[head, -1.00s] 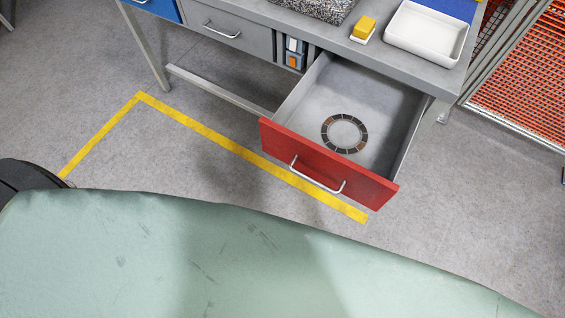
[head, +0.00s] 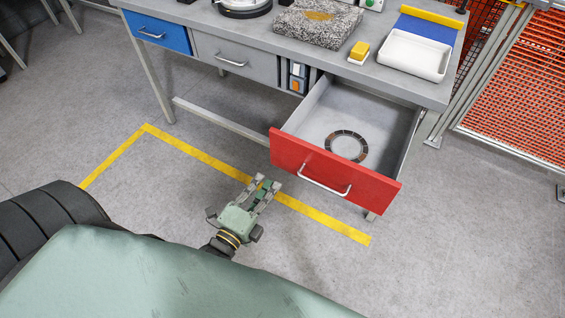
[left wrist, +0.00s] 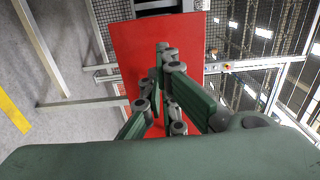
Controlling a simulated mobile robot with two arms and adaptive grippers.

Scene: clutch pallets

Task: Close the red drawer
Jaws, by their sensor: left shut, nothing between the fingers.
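The red drawer (head: 325,172) is pulled well out from the right end of the grey workbench. Its front has a silver bar handle (head: 324,181). A dark clutch ring (head: 347,146) lies flat on the drawer floor. My left gripper (head: 267,184) is in front of the drawer's left part, in the head view, apart from it or close; the exact gap is hard to tell. Its fingers look close together and hold nothing. In the left wrist view, the red drawer front (left wrist: 150,60) fills the middle beyond the fingers (left wrist: 166,95). My right gripper is in neither current view.
On the bench are a grey speckled block (head: 318,22), a yellow block (head: 359,50) and a white tray (head: 415,55). A blue drawer (head: 157,32) and a grey drawer (head: 232,57) are shut. Orange mesh fencing (head: 530,90) stands at right. Yellow tape (head: 200,155) marks open floor.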

